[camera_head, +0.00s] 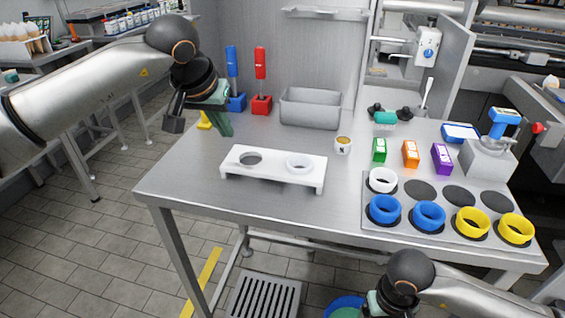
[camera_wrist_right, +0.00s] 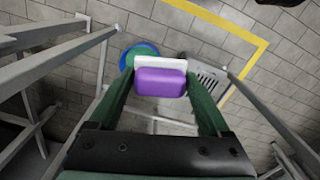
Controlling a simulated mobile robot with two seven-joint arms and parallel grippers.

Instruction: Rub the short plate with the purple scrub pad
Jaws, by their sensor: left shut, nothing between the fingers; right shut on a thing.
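A short white plate (camera_head: 270,182) on low legs stands on the steel table. It has two round spots: the left one is dark and the right one holds a white ring (camera_head: 300,164). My left gripper (camera_head: 222,130) is shut and empty, pointing down behind and left of the plate. In the right wrist view, my right gripper (camera_wrist_right: 160,80) is shut on the purple scrub pad (camera_wrist_right: 160,82), which has a white layer behind it. This gripper is over the floor, off the table's front edge. In the head view its fingers and the pad are hidden by the frame's bottom edge.
A long grey plate (camera_head: 395,230) with dark round spots holds blue, yellow and white rings at the right. A cup (camera_head: 343,145), small coloured boxes (camera_head: 410,154) and a grey bin (camera_head: 310,108) stand behind. A blue bucket (camera_head: 345,303) is on the floor.

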